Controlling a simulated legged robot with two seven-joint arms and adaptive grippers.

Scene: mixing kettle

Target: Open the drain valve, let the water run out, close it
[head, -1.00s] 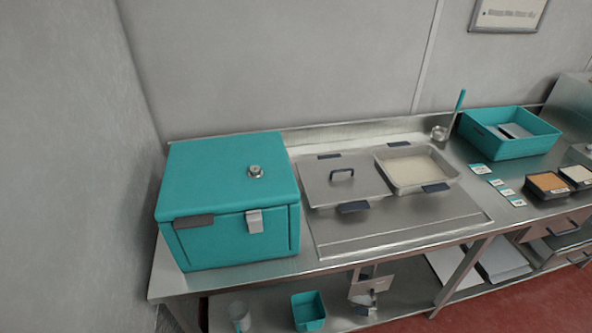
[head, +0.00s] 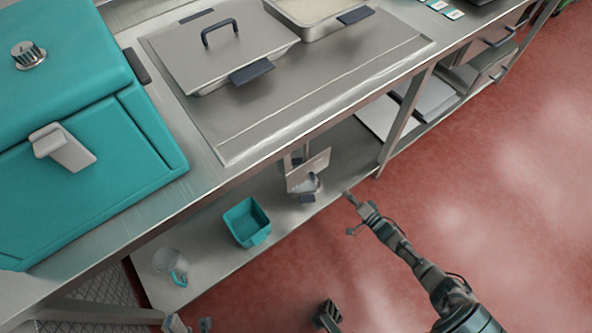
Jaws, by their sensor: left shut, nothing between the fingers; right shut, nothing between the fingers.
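A drain fitting (head: 306,184) hangs under the counter, above the lower shelf, with a light metal plate in front of a pipe. A dark handle (head: 307,199) shows at its lower end; whether the valve is open is too small to tell. I see no running water. My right gripper (head: 352,202) is shut and empty, just right of the fitting and apart from it, over the floor. My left gripper (head: 187,326) is shut and empty at the bottom edge, mostly cut off. A teal square container (head: 246,222) stands on the shelf left of the fitting.
A clear jug with a teal handle (head: 172,263) stands further left on the lower shelf (head: 205,258). The counter (head: 330,65) holds a lidded pan (head: 215,55) and a teal box (head: 80,150). A counter leg (head: 402,122) is right of the fitting. The red floor is mostly clear.

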